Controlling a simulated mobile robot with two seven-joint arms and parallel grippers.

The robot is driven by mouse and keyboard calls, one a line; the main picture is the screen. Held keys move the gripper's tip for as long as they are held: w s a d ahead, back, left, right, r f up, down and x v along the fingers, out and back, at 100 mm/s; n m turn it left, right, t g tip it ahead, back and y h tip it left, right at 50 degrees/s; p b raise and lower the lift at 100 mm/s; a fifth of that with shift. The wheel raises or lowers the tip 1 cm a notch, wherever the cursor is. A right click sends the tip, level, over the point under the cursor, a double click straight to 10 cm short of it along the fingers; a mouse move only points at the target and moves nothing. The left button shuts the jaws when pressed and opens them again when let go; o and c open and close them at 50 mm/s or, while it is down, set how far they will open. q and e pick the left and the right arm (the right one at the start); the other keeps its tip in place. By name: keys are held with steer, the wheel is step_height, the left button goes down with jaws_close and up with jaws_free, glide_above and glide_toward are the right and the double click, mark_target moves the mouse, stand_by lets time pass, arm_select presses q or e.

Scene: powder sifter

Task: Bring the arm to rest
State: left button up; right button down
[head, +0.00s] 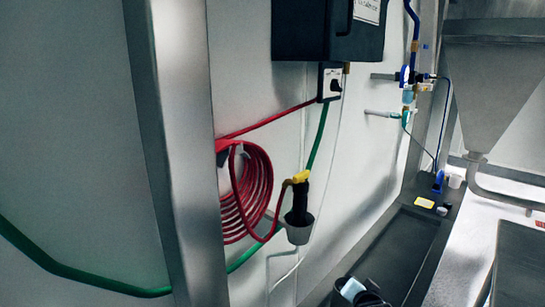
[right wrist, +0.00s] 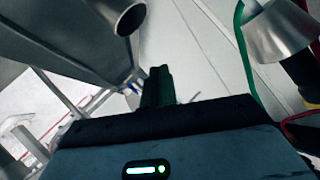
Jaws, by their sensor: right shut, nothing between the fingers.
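My right gripper (right wrist: 158,72) shows in the right wrist view, its dark green fingers together and empty. They point up past the dark wrist housing, with nothing touching them. A metal pipe end (right wrist: 130,18) is above and left of them. A grey metal cup-shaped holder (right wrist: 278,32) is at the upper right, apart from the fingers. I cannot make out either gripper for certain in the head view. My left gripper is in neither view.
A coiled red hose (head: 258,190) hangs on the wall beside a black nozzle with a yellow top (head: 300,178) in a grey holder (head: 299,234). A dark counter (head: 395,245) bears small items. A metal hopper (head: 490,85) stands right. A dark object with a light blue part (head: 352,289) is unclear.

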steer(key=s+f+n, duration=0.1)
steer(key=s+f, duration=0.3)
steer(key=s, duration=0.2)
steer(key=s+f+n+g, duration=0.1)
steer(key=s+f+n, duration=0.1)
steer(key=s+f, duration=0.3)
steer(key=s+f+n+y, duration=0.1)
steer(key=s+f+n, duration=0.1)
steer(key=s+f, duration=0.3)
steer(key=shift+s+f+g, duration=0.2)
steer(key=shift+s+g, duration=0.2)
steer(key=shift+s, duration=1.35)
steer(key=s+a+f+n+g+y, duration=0.1)
steer(key=s+f+n, duration=0.1)
steer(key=s, duration=1)
steer(key=s+a+f+n+g+y, duration=0.1)
steer(key=s+n, duration=0.2)
steer(key=s, duration=1)
steer(key=shift+a+f, duration=0.3)
steer(key=shift+f, duration=0.05)
steer(key=shift+w+a, duration=0.1)
